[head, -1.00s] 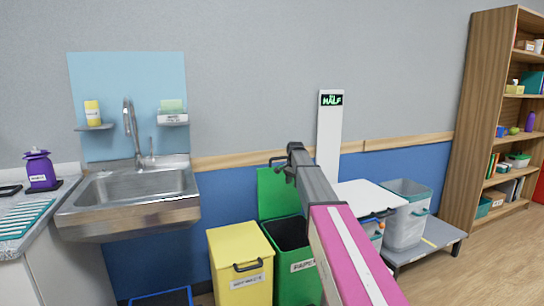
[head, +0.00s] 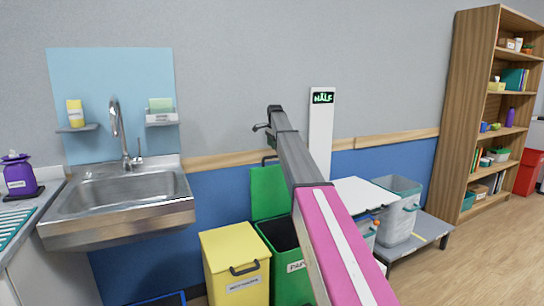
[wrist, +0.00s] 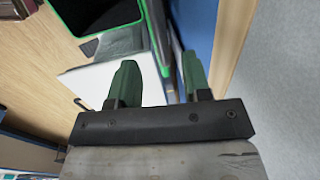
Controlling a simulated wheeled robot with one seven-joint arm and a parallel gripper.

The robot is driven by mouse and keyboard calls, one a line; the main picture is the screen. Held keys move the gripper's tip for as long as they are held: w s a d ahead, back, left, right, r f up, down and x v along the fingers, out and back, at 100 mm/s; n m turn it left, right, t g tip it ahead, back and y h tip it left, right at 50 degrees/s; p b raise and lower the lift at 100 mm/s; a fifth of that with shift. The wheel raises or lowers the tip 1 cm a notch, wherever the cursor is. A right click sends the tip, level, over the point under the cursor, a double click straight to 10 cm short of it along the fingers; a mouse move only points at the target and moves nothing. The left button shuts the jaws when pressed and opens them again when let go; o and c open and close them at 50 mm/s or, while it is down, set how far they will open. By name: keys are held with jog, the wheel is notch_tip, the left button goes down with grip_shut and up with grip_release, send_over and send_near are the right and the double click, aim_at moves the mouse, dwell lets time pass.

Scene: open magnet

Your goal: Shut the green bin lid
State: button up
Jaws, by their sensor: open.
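The green bin (head: 280,277) stands below the wall, right of a yellow bin. Its green lid (head: 266,188) stands open and upright behind the dark opening, with a dark handle at its top edge. My arm passes in front of the bin's right side. My gripper (head: 262,127) is above the lid's top edge, apart from it and empty. In the wrist view my gripper's two green fingers (wrist: 159,82) are spread with nothing between them. The green bin's rim and dark opening (wrist: 98,14) show at the top left there.
On the right, a grey bin (head: 398,215) stands on a low grey platform (head: 432,240). A white post (head: 321,140) reading "HALF" stands behind my arm. Floor is free at right.

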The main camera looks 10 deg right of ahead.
jog(key=f, duration=0.6)
jog(key=shift+w+a+f, duration=0.1)
jog(key=shift+w+f, duration=0.05)
jog(key=shift+w, duration=0.2)
grip_shut()
